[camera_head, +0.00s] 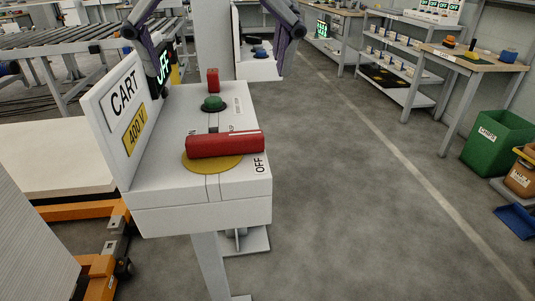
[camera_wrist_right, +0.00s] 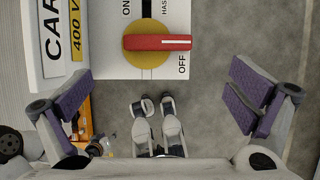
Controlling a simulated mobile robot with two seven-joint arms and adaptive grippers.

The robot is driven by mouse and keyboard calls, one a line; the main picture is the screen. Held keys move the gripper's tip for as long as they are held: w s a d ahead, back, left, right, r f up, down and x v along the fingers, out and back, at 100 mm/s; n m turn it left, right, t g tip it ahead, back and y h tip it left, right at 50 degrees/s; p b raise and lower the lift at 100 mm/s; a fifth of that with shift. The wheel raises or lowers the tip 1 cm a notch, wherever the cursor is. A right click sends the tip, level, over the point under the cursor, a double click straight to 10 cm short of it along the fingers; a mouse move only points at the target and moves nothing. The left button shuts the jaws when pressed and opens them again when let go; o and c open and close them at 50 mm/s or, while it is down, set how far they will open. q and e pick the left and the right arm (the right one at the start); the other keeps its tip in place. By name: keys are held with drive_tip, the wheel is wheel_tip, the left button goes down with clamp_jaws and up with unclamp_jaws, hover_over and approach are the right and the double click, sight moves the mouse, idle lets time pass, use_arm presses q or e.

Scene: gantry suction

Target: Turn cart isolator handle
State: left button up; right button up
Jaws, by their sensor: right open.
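The cart isolator is a red bar handle (camera_head: 225,144) on a yellow disc (camera_head: 212,163), on top of a white box (camera_head: 200,220). The handle lies crosswise; its white-marked end points right, near the OFF label (camera_head: 259,164). In the right wrist view the handle (camera_wrist_right: 157,42) is at the top centre, with ON above the disc. My right gripper (camera_head: 222,82) is open, its purple-padded fingers wide apart at the top of the head view. In the wrist view its fingers (camera_wrist_right: 160,103) stand at both sides, apart from the handle. My left gripper is not in view.
A white CART 400 V panel (camera_head: 118,120) rises at the box's left; a finger partly covers its green display. A green knob (camera_head: 213,104) and small red block (camera_head: 213,79) stand behind the handle. Orange cart parts (camera_head: 100,275) are lower left. Floor (camera_head: 350,200) to the right is clear.

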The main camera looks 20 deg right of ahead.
sight(225, 135)
drive_tip(key=x, duration=1.2)
drive_tip(key=shift+a+f, duration=0.1)
drive_tip(key=shift+a, duration=0.05)
drive_tip(key=c, duration=1.3)
